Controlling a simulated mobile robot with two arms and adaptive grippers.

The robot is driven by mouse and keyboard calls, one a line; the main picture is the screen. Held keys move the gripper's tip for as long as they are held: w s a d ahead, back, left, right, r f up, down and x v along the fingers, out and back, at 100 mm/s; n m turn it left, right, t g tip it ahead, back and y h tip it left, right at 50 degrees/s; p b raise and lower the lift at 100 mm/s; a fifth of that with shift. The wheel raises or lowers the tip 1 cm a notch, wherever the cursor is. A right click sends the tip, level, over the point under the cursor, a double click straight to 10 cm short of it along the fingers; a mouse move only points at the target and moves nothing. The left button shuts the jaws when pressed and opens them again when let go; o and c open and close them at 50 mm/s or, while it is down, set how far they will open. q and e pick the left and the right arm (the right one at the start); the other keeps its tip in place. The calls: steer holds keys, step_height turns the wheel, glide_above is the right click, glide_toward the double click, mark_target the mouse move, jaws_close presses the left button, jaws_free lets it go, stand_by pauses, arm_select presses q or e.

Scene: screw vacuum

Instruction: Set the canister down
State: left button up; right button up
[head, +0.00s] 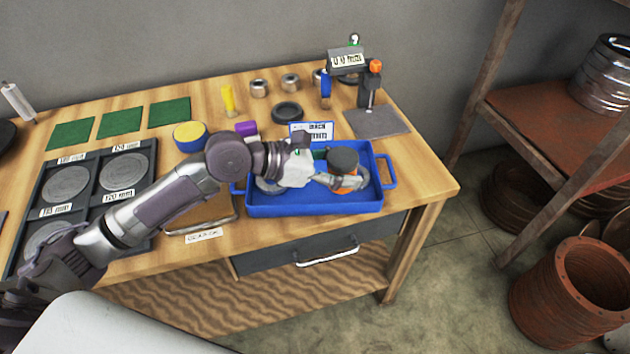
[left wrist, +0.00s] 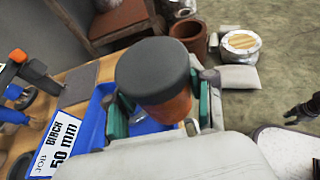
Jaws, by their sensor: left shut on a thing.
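The canister (head: 343,160) has a dark grey lid and an orange body. It is upright at the right part of the blue tray (head: 300,208) on the workbench. My left gripper (head: 342,181) reaches over the tray and is shut on the canister. In the left wrist view the canister (left wrist: 153,72) sits between the green finger pads. Its base is hidden, so I cannot tell whether it touches the tray floor. A dark part at the right edge of the left wrist view may be my right gripper (left wrist: 302,110); its fingers are unclear.
A label card (head: 311,131) stands at the tray's back edge. Behind it are a black ring (head: 287,112), small metal cups and a stand with an orange knob (head: 375,66). A grey mat (head: 377,122) lies bare to the right. A dark rack of discs (head: 85,190) lies left.

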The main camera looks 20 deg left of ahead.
mark_target(356, 160)
arm_select(q)
steer(key=shift+w+d+r, duration=0.15)
steer(key=shift+w+d, duration=0.35)
steer(key=shift+w, duration=0.1)
steer(key=shift+w+d+r, duration=0.15)
steer(key=shift+w+d, duration=0.3)
steer(key=shift+w, duration=0.15)
steer(key=w+a+f+b, duration=0.1)
steer(key=w+a+f, duration=0.1)
steer(key=a, duration=0.1)
steer(key=w+a+f+b, duration=0.1)
steer(key=a+f, duration=0.1)
steer(key=a, duration=0.1)
steer(key=w+a+f+b, duration=0.1)
steer(key=w+a+f, duration=0.1)
steer(key=a+f, duration=0.1)
steer(key=shift+w+a, duration=0.3)
steer(key=shift+a, duration=0.1)
step_height(356, 160, down, 3)
steer(key=shift+f, duration=0.6)
